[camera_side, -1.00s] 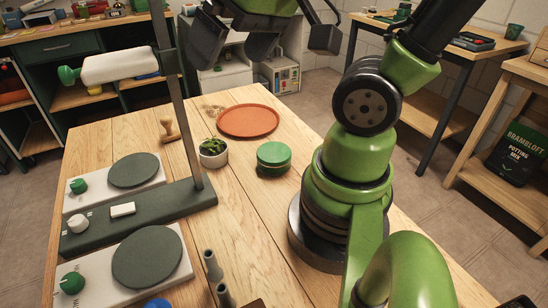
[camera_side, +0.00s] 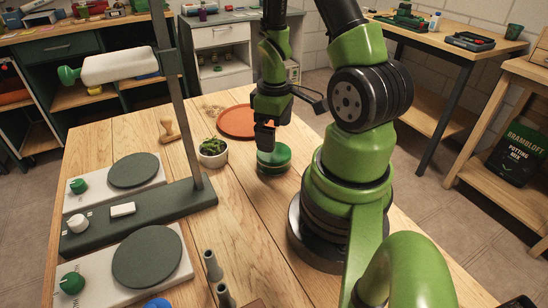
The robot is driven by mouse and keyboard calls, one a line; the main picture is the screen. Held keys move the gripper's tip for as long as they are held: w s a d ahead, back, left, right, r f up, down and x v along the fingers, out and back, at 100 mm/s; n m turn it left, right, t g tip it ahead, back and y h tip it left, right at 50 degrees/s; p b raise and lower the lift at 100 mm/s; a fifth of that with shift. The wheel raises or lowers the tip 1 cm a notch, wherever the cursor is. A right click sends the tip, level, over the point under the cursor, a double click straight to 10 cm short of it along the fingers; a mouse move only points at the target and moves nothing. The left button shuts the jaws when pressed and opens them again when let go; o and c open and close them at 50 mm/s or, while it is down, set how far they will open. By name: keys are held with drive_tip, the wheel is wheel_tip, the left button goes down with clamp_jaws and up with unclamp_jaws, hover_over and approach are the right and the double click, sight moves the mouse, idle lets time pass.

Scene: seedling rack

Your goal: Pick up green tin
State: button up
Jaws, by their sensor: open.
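The green tin (camera_side: 274,166) is a low round tin with a green lid, standing on the wooden table between the small potted plant and my arm's base. My gripper (camera_side: 265,146) points down right at the tin, its dark fingers in front of or over the far left part of the lid. The fingers hide part of the lid, and I cannot tell whether they touch it. My gripper is open and holds nothing that I can see.
A terracotta saucer (camera_side: 233,122) lies behind, partly hidden by my gripper. A wooden stamp-like tool (camera_side: 169,131) and a stand with a metal post (camera_side: 178,100) are further left.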

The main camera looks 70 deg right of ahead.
sight(275, 155)
drive_tip(key=shift+s+a+f, duration=0.1)
drive_tip(key=shift+f, duration=1.7)
drive_tip(key=shift+a+f, duration=0.1)
drive_tip(key=shift+f, duration=1.7)
drive_tip(key=c, duration=0.8)
drive_tip(key=shift+r, duration=0.1)
